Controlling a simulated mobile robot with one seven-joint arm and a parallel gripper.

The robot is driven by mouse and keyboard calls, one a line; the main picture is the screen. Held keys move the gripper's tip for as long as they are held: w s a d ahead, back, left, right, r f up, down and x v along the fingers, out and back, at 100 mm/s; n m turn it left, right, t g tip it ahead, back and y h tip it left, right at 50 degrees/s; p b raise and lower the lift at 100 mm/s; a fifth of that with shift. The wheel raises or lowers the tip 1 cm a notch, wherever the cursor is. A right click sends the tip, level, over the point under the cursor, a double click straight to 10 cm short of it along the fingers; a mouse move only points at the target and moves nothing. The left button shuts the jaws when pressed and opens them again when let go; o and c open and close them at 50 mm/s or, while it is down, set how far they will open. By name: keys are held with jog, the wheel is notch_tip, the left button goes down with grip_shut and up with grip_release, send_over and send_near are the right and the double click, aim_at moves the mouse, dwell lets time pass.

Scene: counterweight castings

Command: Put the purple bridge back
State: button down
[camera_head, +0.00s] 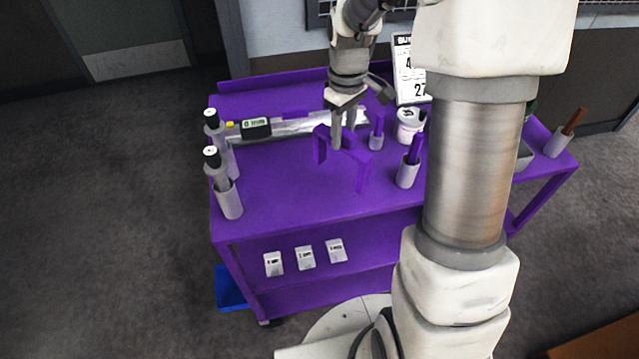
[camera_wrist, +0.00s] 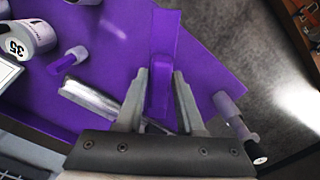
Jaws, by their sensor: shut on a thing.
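The purple bridge (camera_head: 363,172) is a flat-topped piece with legs hanging down at its ends. My gripper (camera_head: 343,140) points down and is shut on its top bar, over the middle of the purple cart (camera_head: 285,185). In the wrist view, the bridge (camera_wrist: 165,40) runs between the two fingers of my gripper (camera_wrist: 160,78). Purple on purple, I cannot tell whether its legs touch the cart top or hang just above it.
Behind the bridge lies a long silver bar with a dark display (camera_head: 256,128). Grey-and-white cylinders (camera_head: 230,200) stand at the left edge. Purple pegs in grey cups (camera_head: 407,175) and a white jar (camera_head: 407,130) stand to the right.

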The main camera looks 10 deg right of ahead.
aim_at(319, 145)
jog(key=d+r+n+b, duration=0.2)
jog(key=d+n+b, duration=0.3)
jog(key=n, duration=0.6)
jog(key=w+a+f, duration=0.2)
jog(key=a, duration=0.1)
jog(key=w+a+f+p, duration=0.1)
jog(key=w+a+f, duration=0.3)
jog(key=a, duration=0.1)
jog(key=shift+w+a+f, duration=0.2)
jog(key=shift+a+f, duration=0.1)
jog(key=shift+f, duration=2)
jog(key=shift+f, duration=0.15)
jog(key=c, duration=0.5)
grip_release()
